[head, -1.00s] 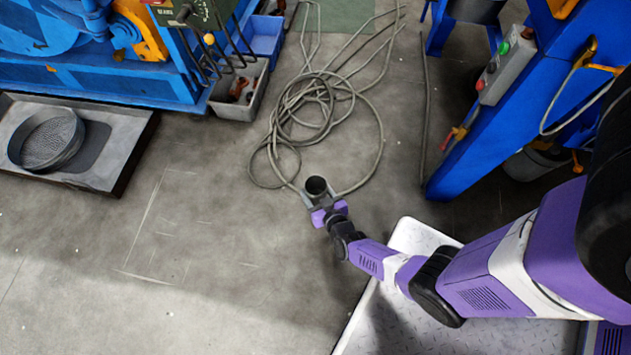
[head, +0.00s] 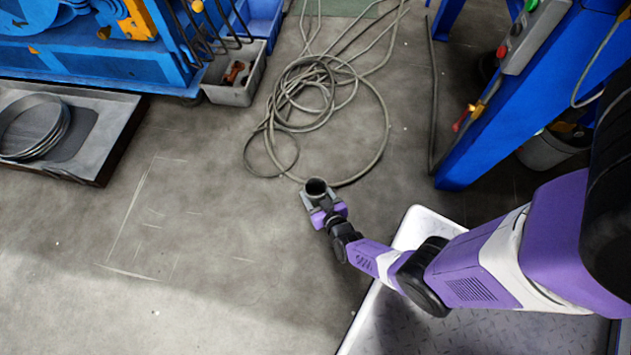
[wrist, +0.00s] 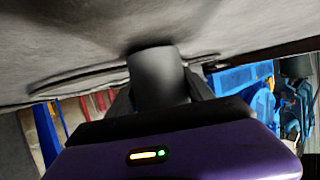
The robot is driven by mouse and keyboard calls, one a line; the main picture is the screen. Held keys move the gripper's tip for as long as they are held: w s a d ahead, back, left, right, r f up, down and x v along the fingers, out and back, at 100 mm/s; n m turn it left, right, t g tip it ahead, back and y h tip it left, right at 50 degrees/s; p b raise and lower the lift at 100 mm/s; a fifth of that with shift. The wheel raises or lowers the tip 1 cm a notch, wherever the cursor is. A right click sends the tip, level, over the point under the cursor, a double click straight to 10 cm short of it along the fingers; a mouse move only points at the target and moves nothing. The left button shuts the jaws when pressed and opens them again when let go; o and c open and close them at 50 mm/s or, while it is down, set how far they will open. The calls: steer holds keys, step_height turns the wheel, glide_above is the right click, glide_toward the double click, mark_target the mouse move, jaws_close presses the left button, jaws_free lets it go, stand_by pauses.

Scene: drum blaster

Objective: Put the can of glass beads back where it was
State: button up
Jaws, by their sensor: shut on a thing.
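My gripper (head: 322,202) is shut on a dark grey, open-topped can (head: 316,187), in the middle of the head view. The can is held upright with a finger on either side. In the wrist view the same can (wrist: 158,77) stands out between the two dark fingers, beyond my purple gripper housing. What is inside the can is too dark to tell. Its height above the floor cannot be judged well from the head view.
A coiled grey hose (head: 310,108) lies on the floor just beyond the can. A tray (head: 112,132) with round sieves is at left, a grey bin (head: 236,82) near the blue machine. A blue frame (head: 500,110) stands at right. The floor at left centre is clear.

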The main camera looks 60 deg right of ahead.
steer(key=shift+f, duration=0.25)
steer(key=shift+d+f, duration=0.1)
steer(key=shift+f, duration=0.05)
steer(key=o, duration=1.5)
steer(key=shift+o, duration=0.2)
